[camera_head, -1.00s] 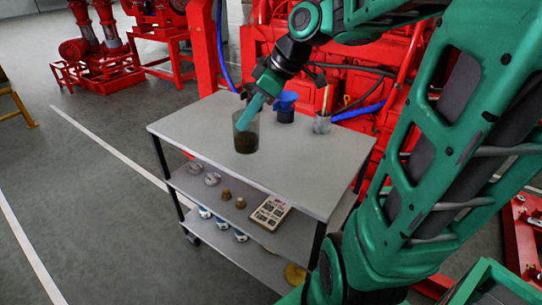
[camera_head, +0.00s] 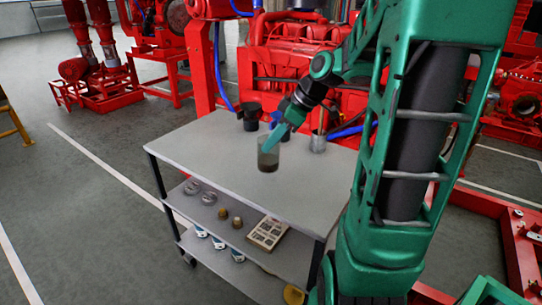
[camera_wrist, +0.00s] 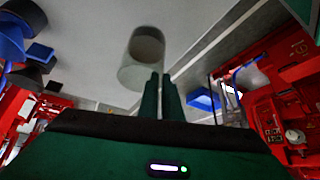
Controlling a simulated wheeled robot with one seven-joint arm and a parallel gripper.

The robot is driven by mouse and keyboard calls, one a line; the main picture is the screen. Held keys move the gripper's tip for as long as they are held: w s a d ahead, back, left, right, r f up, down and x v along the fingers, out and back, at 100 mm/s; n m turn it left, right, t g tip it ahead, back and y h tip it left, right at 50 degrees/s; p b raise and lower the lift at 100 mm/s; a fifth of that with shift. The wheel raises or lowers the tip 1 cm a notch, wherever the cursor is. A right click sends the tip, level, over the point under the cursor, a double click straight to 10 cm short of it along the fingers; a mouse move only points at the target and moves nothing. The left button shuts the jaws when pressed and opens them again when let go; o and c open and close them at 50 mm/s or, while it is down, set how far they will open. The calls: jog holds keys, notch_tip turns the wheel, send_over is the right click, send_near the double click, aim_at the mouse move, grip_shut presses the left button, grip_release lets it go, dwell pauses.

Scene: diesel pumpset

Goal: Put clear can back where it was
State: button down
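The clear can (camera_head: 268,160) is a see-through cylinder with dark brown content in its lower part. It is over the middle of the grey table top; I cannot tell whether its base touches it. My gripper (camera_head: 274,138) comes down from the upper right with its teal fingers at the can's rim. In the wrist view the fingers (camera_wrist: 160,92) are close together with the can's wall (camera_wrist: 142,60) at their tips, so the gripper looks shut on the rim.
A black can (camera_head: 249,117) stands at the back of the trolley top (camera_head: 205,150), with a blue item (camera_head: 275,117) partly behind my gripper. A grey cup with sticks (camera_head: 318,143) is to the right. The front left of the top is clear. A red engine stands behind.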

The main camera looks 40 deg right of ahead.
aim_at(278, 149)
jog(key=shift+w+d+f, duration=0.25)
jog(key=shift+d+f, duration=0.35)
jog(key=shift+d, duration=0.15)
jog(key=shift+f, duration=1.9)
jog(key=c, duration=1.9)
grip_release()
jog(key=shift+c, duration=0.2)
jog(key=v, duration=1.2)
jog(key=s+a+f+m+g+h, duration=0.2)
jog(key=s+a+f+m, duration=0.1)
jog(key=s+m, duration=0.4)
jog(key=s+a+f+m+g+h, duration=0.2)
jog(key=s+f+m, duration=0.4)
jog(key=s, duration=0.7)
jog(key=shift+s+a+m+g, duration=0.25)
jog(key=shift+a+m+g, duration=0.25)
jog(key=shift+m, duration=0.4)
